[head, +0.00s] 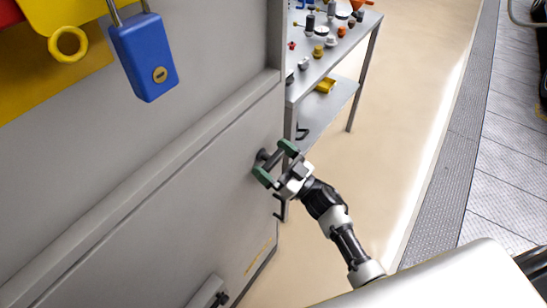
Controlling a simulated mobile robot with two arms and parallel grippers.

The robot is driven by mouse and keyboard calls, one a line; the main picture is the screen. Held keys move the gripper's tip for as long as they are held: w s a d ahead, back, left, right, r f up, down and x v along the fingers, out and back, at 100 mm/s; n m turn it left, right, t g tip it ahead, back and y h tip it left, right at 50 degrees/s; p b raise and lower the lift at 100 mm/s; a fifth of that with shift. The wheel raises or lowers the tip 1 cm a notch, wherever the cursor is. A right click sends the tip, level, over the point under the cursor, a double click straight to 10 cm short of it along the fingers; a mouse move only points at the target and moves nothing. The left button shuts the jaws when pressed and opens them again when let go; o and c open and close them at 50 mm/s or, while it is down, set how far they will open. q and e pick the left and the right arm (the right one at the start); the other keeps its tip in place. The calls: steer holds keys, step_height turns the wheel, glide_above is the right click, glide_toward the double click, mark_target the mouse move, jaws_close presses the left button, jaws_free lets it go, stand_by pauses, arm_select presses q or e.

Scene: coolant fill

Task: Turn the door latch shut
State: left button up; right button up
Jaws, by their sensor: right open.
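A grey cabinet door (150,220) fills the left of the head view. A small dark latch knob (262,156) sticks out near the door's right edge. My right gripper (276,162) is at the knob, with its two green-tipped fingers apart, one above and one below. The fingers partly cover the latch, so I cannot tell whether they touch it or how it is turned. My left gripper is not in view.
A blue padlock (145,58) hangs at the upper left beside yellow and red parts. A metal table (350,40) with several small items stands behind the cabinet. A grey handle (207,292) shows low on the door. Beige floor (400,110) is clear at right.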

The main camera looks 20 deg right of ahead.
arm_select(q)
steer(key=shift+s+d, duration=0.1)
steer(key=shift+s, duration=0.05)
arm_select(e)
steer(key=shift+c, duration=0.3)
steer(key=c, duration=0.7)
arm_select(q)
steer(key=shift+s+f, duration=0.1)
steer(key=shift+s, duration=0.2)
